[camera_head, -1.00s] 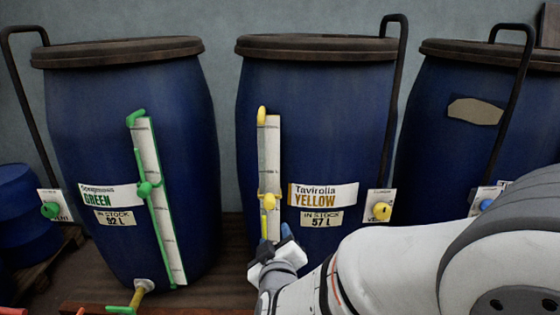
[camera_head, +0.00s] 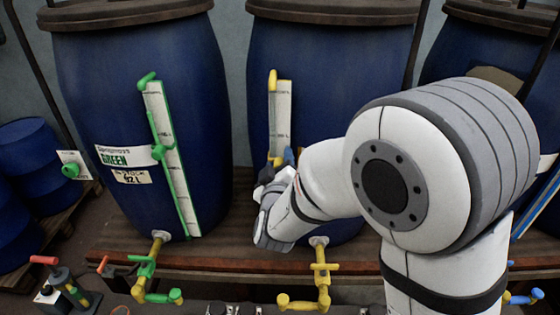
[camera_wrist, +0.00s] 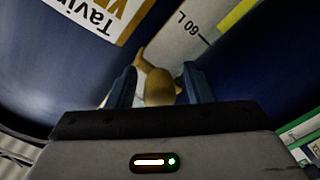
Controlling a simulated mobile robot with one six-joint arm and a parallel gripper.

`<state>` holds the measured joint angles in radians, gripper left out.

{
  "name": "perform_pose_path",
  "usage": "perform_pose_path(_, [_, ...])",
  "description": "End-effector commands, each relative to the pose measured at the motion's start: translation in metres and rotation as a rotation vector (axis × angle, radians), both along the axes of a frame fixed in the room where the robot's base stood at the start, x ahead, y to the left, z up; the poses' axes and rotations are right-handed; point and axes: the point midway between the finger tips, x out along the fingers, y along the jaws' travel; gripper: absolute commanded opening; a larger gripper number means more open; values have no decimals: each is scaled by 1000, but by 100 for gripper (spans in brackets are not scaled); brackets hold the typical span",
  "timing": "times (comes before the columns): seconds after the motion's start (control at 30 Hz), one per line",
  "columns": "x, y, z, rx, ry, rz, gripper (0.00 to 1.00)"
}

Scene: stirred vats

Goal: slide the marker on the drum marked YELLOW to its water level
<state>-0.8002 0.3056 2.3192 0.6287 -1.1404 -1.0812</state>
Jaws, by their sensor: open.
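The YELLOW drum (camera_head: 330,60) is the blue middle drum with a brown lid. Its white scale strip (camera_head: 284,112) has a yellow fitting at the top. The yellow marker (camera_head: 276,159) sits low on the visible strip. My gripper (camera_head: 276,172) is at the marker. In the wrist view the marker (camera_wrist: 160,88) lies between the two blue fingers of my open gripper (camera_wrist: 160,76), with gaps at its sides. The scale (camera_wrist: 178,35) reads 60 L near it, upside down. The drum's label (camera_wrist: 100,15) is partly visible there. I cannot make out the water level.
The GREEN drum (camera_head: 140,60) stands to the left with its green-edged scale (camera_head: 172,160). Yellow (camera_head: 321,275) and green (camera_head: 145,275) taps stick out below the drums. A third drum (camera_head: 470,55) is at the right, partly behind my arm. The wooden ledge (camera_head: 220,255) runs underneath.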

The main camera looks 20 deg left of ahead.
Motion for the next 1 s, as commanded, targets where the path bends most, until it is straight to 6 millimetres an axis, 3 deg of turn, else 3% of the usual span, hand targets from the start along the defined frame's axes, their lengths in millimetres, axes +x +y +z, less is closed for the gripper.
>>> perform_pose_path(0.17, [0,0,0,0,0,0,46])
perform_pose_path(0.73, [0,-1,0,2,0,-1,1])
perform_pose_path(1.0, [0,-1,-4,3,1,-1,0])
